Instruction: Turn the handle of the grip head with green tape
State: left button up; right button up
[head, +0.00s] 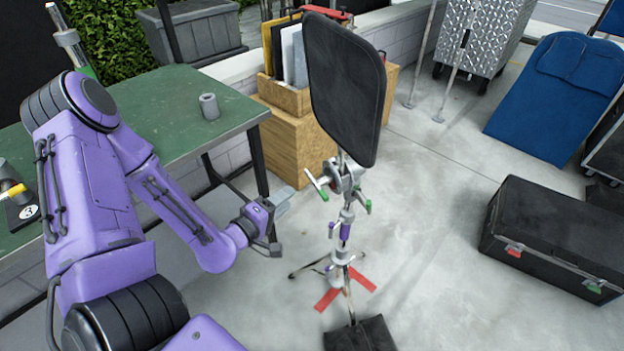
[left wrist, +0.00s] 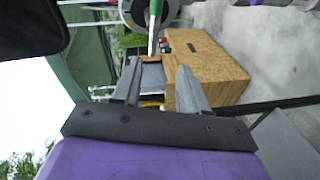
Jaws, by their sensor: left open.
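A stand (head: 340,255) holds a black flag panel (head: 345,85) on a silver grip head (head: 347,178). Green tape shows on a handle at the head's right (head: 368,206) and on a smaller piece at its lower left (head: 324,196). My left gripper (head: 281,222) is open and empty, left of the stand and a little below the head, apart from it. In the left wrist view, a green-taped handle (left wrist: 155,8) with a silver end lies beyond the open fingers (left wrist: 158,82), between their lines. My right gripper is out of view.
A lower joint with purple tape (head: 345,231) is on the same stand. A green table (head: 190,110) with a grey cylinder (head: 209,106) is at left. A wooden box (head: 290,140) stands behind. A black case (head: 555,240) lies at right; the floor between is clear.

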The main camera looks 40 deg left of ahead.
aim_at(312, 178)
pick_arm(q)
jog(key=shift+h, duration=0.3)
jog(key=w, duration=0.3)
jog(key=w+d, duration=0.1)
jog(key=w, duration=0.3)
jog(key=w+b, duration=0.1)
jog(key=w, duration=0.2)
jog(key=shift+w+d+f, duration=0.15)
jog(key=shift+w+d, duration=0.1)
jog(key=shift+w, duration=0.1)
grip_shut()
